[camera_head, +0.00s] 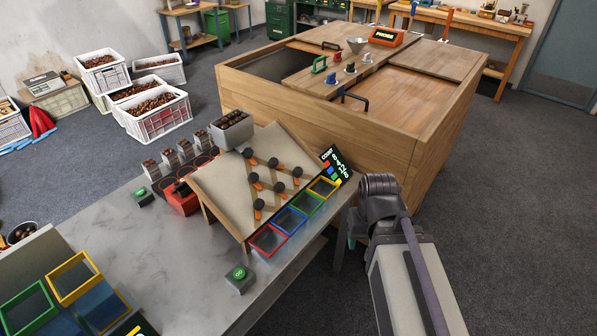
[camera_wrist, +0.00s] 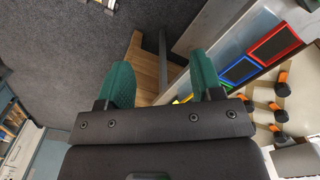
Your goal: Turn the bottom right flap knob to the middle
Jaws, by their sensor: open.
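A slanted pale board (camera_head: 222,183) stands on the grey table and carries a triangle of dark knobs with orange flaps. In the row by the bins, the knob at the yellow-bin end (camera_head: 297,171) looks like the bottom right one; its exact turn is too small to tell. Several flaps also show at the right edge of the wrist view (camera_wrist: 283,77). My gripper (camera_wrist: 160,78) is open and empty, its two green fingers apart over the floor and a wooden edge. It is beyond the table's right edge, apart from the board, mostly hidden by my arm in the head view.
Red (camera_head: 268,240), blue (camera_head: 290,221), green (camera_head: 309,204) and yellow (camera_head: 325,187) bins line the board's lower edge. A count sign (camera_head: 335,162) stands beside the yellow bin. A grey hopper (camera_head: 232,129) sits above the board. A large wooden cabinet (camera_head: 330,135) stands close behind.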

